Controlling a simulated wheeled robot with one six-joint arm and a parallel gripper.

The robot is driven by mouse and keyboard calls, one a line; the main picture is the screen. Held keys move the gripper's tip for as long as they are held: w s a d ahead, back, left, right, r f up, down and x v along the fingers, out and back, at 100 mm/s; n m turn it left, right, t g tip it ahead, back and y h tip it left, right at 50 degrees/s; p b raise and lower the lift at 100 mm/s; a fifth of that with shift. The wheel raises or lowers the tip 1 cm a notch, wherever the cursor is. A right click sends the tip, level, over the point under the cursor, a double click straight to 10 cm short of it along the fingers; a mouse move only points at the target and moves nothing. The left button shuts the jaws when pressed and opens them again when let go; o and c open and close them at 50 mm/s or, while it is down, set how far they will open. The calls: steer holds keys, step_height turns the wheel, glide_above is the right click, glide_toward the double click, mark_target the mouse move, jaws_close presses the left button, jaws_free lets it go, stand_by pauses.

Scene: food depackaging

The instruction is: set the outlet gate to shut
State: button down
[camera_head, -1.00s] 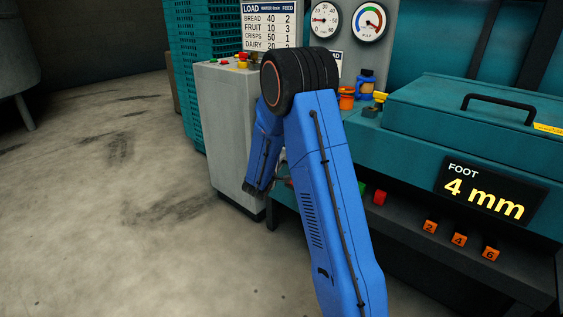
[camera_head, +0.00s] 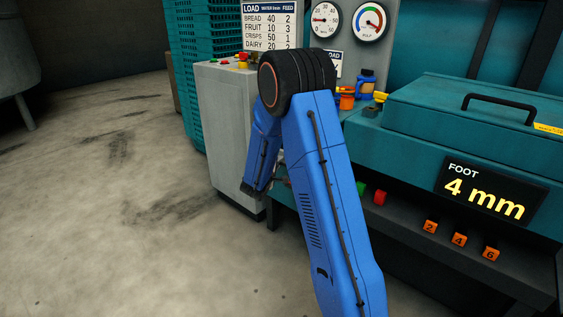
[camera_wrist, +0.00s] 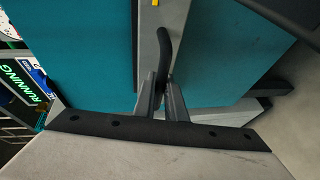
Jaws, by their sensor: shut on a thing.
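In the wrist view my gripper (camera_wrist: 162,92) is shut on a black, curved lever handle (camera_wrist: 164,46). The handle stands in front of a grey upright plate (camera_wrist: 148,55) on a teal panel (camera_wrist: 105,60). I take this lever to be the outlet gate's; no label on it can be read, so its setting cannot be told. A small yellow mark (camera_wrist: 155,3) shows at the top of the plate. In the head view my blue arm hides the gripper and the lever.
A grey cabinet (camera_head: 228,135) with coloured buttons stands left of my arm. The teal machine (camera_head: 420,120) with a "4 mm" display (camera_head: 490,190) is at right. A green button (camera_head: 361,188) and a red button (camera_head: 380,197) sit close to my arm. Open floor lies at left.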

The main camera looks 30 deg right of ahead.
steer(key=a, duration=0.1)
steer(key=s+a, duration=0.1)
steer(key=a, duration=0.2)
steer(key=shift+s+a, duration=0.3)
steer(key=shift+s, duration=0.05)
steer(key=c, duration=2.1)
jaws_free()
steer(key=v, duration=1.7)
steer(key=shift+a, duration=0.15)
steer(key=shift+s+r, duration=0.1)
